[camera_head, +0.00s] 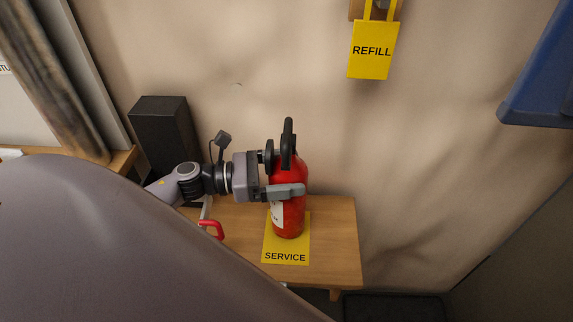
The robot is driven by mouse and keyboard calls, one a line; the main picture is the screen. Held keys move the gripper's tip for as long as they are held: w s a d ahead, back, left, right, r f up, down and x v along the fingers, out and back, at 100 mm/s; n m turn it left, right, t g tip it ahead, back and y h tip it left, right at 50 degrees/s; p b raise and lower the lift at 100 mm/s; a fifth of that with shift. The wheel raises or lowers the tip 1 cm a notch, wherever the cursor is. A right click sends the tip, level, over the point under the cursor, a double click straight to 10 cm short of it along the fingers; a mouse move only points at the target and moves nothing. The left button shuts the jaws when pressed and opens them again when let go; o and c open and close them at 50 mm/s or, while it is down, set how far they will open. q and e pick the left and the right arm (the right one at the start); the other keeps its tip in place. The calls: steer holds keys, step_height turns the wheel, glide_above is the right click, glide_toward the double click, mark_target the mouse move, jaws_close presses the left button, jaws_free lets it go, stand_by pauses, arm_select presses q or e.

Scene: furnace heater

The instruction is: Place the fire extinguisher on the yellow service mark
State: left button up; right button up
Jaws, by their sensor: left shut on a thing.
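The red fire extinguisher (289,215) with a black handle stands upright over the yellow service mark (286,257), which is labelled SERVICE and lies on a small wooden table (335,235). Its base appears within the mark's outline; I cannot tell whether it touches the mark or is held just above it. My left gripper (286,172) comes in from the left and is shut on the extinguisher's upper part, with one finger across its front. My right gripper is not in view.
A yellow REFILL tag (371,50) hangs on the wall above. A dark box (163,130) stands behind my left arm. A red handle-like object (213,229) is at the table's left. A blue object (540,85) juts in at the upper right. The table's right side is clear.

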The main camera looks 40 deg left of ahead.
arm_select(q)
steer(key=shift+r, duration=0.25)
steer(key=shift+f, duration=0.1)
steer(key=o, duration=1.8)
steer(key=shift+f, duration=0.2)
steer(key=shift+b+v, duration=1.3)
steer(key=shift+v, duration=4.75)
steer(key=shift+r, duration=0.1)
